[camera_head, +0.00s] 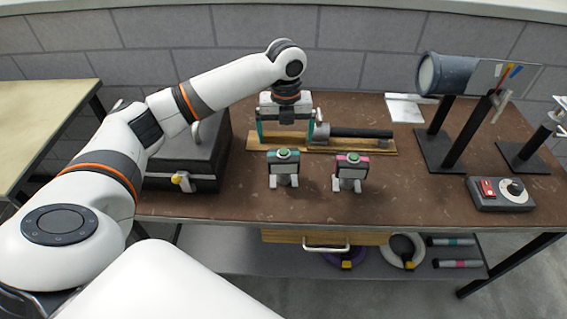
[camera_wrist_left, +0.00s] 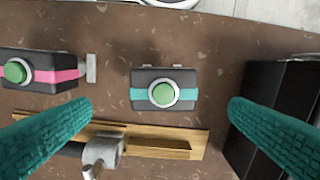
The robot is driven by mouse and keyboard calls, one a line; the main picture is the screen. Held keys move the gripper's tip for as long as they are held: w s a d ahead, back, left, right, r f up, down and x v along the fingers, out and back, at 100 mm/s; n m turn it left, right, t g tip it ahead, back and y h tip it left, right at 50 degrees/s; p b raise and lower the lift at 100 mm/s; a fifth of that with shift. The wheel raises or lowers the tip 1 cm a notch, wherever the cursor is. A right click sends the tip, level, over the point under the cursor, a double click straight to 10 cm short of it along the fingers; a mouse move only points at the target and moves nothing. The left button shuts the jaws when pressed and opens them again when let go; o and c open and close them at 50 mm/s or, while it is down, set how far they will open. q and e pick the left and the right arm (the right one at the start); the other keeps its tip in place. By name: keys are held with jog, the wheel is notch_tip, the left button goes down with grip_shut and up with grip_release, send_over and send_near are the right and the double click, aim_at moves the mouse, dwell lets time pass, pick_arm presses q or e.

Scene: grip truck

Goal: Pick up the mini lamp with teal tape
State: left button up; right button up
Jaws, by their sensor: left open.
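The mini lamp with teal tape (camera_head: 284,167) stands upright near the front middle of the brown table. It is a small dark box with a green round top. In the left wrist view, this lamp (camera_wrist_left: 164,75) lies between and a little beyond the fingertips. My left gripper (camera_head: 287,136) is open and empty, above and behind the lamp. Its two teal fingers (camera_wrist_left: 160,110) are spread wide and touch neither lamp. A similar lamp with pink tape (camera_head: 349,172) stands just right of the teal one; it also shows in the left wrist view (camera_wrist_left: 42,70). My right gripper is not in view.
A wooden board with a clamp and dark bar (camera_head: 355,133) lies behind the lamps. A black case (camera_head: 190,160) stands left. A cylindrical light on a stand (camera_head: 445,75) and a control box (camera_head: 500,194) are right. Bare table lies between the pink lamp and the stand.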

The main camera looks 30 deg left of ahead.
aim_at(285, 151)
pick_arm(q)
notch_tip(285, 151, down, 6)
jog(key=shift+a+p, duration=0.1)
jog(key=shift+p, duration=0.3)
notch_tip(285, 151, down, 6)
jog(key=shift+s+a+r+p, duration=0.1)
jog(key=shift+s+r+p, duration=0.1)
jog(key=shift+p, duration=0.4)
jog(key=shift+c, duration=0.2)
jog(key=c, duration=1.2)
jog(key=shift+w+r, duration=0.1)
jog(key=shift+c, duration=0.4)
